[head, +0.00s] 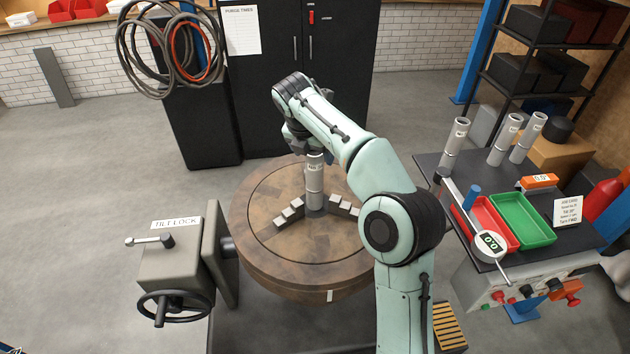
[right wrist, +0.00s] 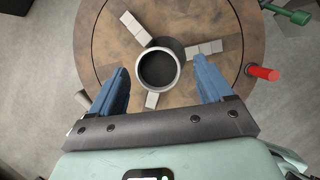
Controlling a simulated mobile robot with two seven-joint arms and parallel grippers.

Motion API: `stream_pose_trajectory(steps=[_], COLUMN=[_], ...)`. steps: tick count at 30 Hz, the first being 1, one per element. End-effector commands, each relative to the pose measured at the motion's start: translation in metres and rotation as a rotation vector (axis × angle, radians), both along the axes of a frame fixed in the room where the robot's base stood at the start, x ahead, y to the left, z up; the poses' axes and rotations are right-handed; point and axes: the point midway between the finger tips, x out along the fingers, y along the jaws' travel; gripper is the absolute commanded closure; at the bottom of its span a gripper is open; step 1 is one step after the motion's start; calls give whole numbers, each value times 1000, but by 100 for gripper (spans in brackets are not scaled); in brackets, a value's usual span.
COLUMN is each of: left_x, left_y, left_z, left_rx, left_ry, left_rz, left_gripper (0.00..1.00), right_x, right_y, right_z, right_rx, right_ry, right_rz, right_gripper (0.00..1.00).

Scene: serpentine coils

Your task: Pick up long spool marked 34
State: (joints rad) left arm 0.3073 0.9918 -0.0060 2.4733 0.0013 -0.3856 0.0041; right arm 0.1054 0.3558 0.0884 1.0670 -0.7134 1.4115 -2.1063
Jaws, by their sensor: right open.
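A tall grey hollow spool (head: 314,188) stands upright at the centre of the round brown table; its number is not readable. My right gripper (head: 316,154) is above it, pointing down, with the spool's top partly hidden. In the right wrist view, the open blue fingers of my right gripper (right wrist: 160,66) are on either side of the spool's open round end (right wrist: 178,70), with gaps on both sides. Three similar grey spools (head: 454,143) (head: 505,140) (head: 528,137) stand on the right bench; their labels are too small to read. My left gripper is not in view.
Stepped grey jaws (head: 290,213) surround the standing spool on the round table (head: 260,255). A grey handwheel unit (head: 180,265) stands at the left. The right bench holds a red tray (head: 482,222), a green tray (head: 524,219) and a dial gauge (head: 489,244).

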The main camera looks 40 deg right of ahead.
Motion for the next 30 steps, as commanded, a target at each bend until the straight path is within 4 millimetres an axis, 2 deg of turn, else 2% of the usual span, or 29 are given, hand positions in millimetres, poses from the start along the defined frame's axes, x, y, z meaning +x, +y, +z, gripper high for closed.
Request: stream_pose_trajectory(steps=[6,9,16,23,24,30], left_x=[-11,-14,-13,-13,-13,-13], left_y=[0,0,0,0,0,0], left_z=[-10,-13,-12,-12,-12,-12], left_rx=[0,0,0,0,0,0], left_ry=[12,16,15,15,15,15], left_rz=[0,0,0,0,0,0], left_gripper=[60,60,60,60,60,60], right_x=[4,7,8,8,8,8], right_y=[-12,-16,-17,-16,-16,-17], right_z=[-33,-42,-42,-42,-42,-40], right_rx=[1,2,2,2,2,1], right_ry=[6,3,0,0,0,-4], right_rz=[-1,-1,-1,-1,-1,-2], right_gripper=[20,20,20,95,100,100])
